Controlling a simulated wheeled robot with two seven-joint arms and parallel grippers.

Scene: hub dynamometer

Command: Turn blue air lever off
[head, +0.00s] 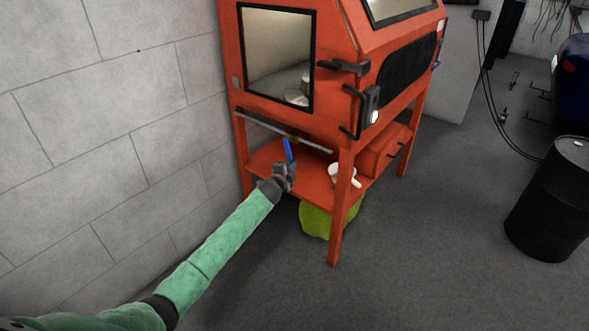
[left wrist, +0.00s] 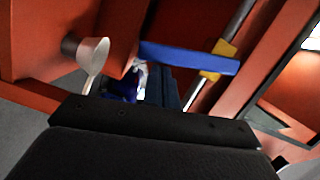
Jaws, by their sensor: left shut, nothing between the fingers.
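The blue air lever (head: 288,150) is under the red cabinet, beside a grey pipe (head: 262,126). In the left wrist view the lever (left wrist: 185,57) lies crosswise to the pipe, in front of a yellow valve body (left wrist: 222,50). My left gripper (head: 286,170) is shut and empty at the lower end of the lever in the head view; whether it touches the lever I cannot tell. My right gripper is in neither view.
The red cabinet (head: 335,105) stands on legs with a low shelf. A white cup-like object (head: 342,172) and a red drawer box (head: 385,150) are right of my gripper. A yellow-green bag (head: 316,222) lies below. A black barrel (head: 552,205) stands far right. Open floor lies in front.

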